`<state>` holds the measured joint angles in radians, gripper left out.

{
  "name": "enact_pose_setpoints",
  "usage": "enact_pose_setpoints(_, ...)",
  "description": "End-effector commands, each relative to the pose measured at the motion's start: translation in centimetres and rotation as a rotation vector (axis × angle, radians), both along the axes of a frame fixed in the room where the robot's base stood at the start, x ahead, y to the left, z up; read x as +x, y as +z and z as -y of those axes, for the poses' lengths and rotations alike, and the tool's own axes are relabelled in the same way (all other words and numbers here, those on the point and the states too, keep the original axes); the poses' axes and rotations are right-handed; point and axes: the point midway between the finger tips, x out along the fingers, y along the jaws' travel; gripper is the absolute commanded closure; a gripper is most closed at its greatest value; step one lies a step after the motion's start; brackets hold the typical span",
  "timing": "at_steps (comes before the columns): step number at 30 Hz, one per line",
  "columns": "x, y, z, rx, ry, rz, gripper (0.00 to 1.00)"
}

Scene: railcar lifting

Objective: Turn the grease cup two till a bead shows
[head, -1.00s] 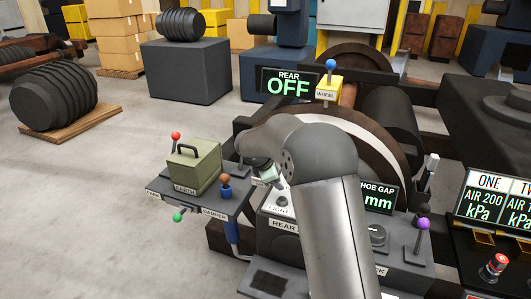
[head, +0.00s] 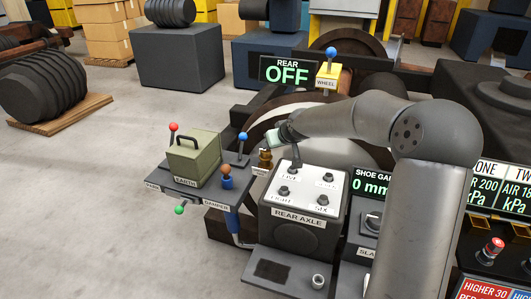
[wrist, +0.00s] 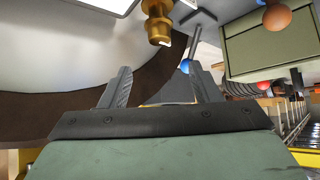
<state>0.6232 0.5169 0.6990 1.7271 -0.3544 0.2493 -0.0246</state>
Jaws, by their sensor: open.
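A small brass grease cup (head: 265,158) stands between the shelf and the rear axle box in the head view. A brass fitting, which looks like the same cup, shows at the top of the wrist view (wrist: 158,22). It has a small pale spot at its lower end; I cannot tell if that is a bead. I cannot read which number the cup bears. My gripper (wrist: 160,76) is open, with nothing between its fingers. The brass fitting is beyond the fingertips, apart from them. In the head view my gripper (head: 279,138) is above and right of the cup, its fingers hard to make out.
The rear axle box (head: 303,198) with several knobs is just below my gripper. A shelf (head: 192,192) at left carries a green earth box (head: 193,160) and levers, including a blue-knobbed one (head: 242,146). A dark wheel is behind.

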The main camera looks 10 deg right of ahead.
Motion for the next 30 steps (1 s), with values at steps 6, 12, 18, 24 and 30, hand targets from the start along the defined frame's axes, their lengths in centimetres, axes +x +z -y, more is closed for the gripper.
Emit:
enact_pose_setpoints(6, 3.4, -3.8, -1.0, -0.001, 0.005, -0.003, 0.43)
enact_pose_setpoints(12, 6.3, -6.7, -1.5, -0.001, 0.002, -0.003, 0.43)
enact_pose_setpoints(18, 8.3, -8.6, -1.8, -0.003, 0.003, -0.001, 0.43)
enact_pose_setpoints(24, 9.1, -9.4, -2.0, -0.002, 0.001, -0.002, 0.43)
enact_pose_setpoints(30, 9.1, -9.4, -2.0, -0.003, 0.001, -0.001, 0.43)
